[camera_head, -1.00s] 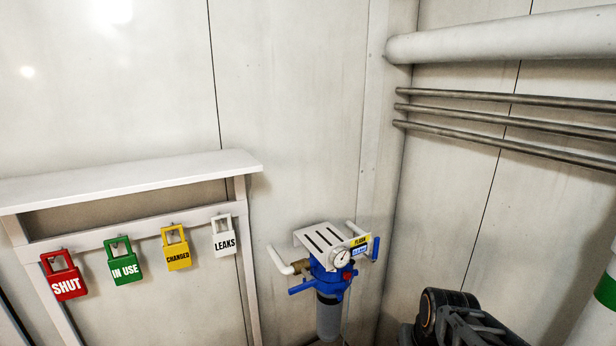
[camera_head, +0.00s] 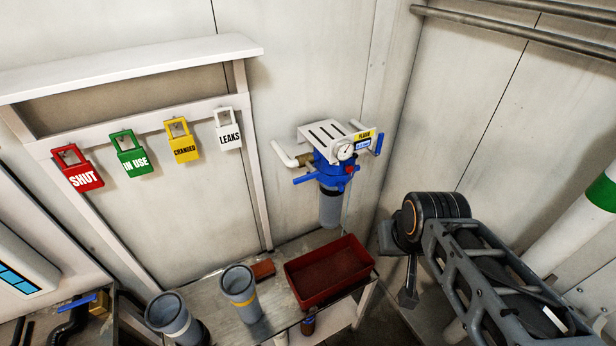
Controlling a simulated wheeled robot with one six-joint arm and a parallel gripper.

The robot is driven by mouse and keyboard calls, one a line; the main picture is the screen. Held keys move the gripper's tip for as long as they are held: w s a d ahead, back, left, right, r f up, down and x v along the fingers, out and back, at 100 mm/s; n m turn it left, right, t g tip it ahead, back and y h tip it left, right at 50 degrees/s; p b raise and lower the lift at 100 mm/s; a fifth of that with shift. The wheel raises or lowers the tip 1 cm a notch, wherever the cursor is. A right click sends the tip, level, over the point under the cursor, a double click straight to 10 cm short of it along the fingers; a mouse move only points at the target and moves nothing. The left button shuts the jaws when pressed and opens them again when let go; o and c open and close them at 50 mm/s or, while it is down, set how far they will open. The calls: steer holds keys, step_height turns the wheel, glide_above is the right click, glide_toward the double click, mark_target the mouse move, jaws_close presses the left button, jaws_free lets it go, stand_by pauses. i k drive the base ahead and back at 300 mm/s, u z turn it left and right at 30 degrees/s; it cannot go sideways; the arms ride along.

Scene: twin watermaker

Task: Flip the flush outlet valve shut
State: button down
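A blue filter unit (camera_head: 333,172) with a round gauge (camera_head: 346,151) hangs on the wall under a slotted white bracket (camera_head: 322,131). A yellow label that seems to read FLUSH (camera_head: 363,135) is at the bracket's right end. Beside it a blue lever (camera_head: 379,144) stands roughly upright. Another blue lever (camera_head: 305,180) sticks out leftward, about level, at the unit's left. I cannot tell from the labels which lever is the flush outlet valve. My dark arm is at the right, apart from the unit. Its lower end (camera_head: 408,290) points down; the fingers cannot be made out.
A bench below holds a red tray (camera_head: 330,272) and two grey cylinders (camera_head: 240,292) (camera_head: 175,318). Tags SHUT, IN USE, CHANGED and LEAKS hang left on a white rack (camera_head: 150,124). Another blue lever (camera_head: 75,302) is at lower left. A white pipe (camera_head: 570,235) stands right.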

mark_target(314, 173)
steer(key=z, duration=1.2)
steer(key=k, duration=1.05)
steer(key=u, duration=1.9)
steer(key=i, duration=0.5)
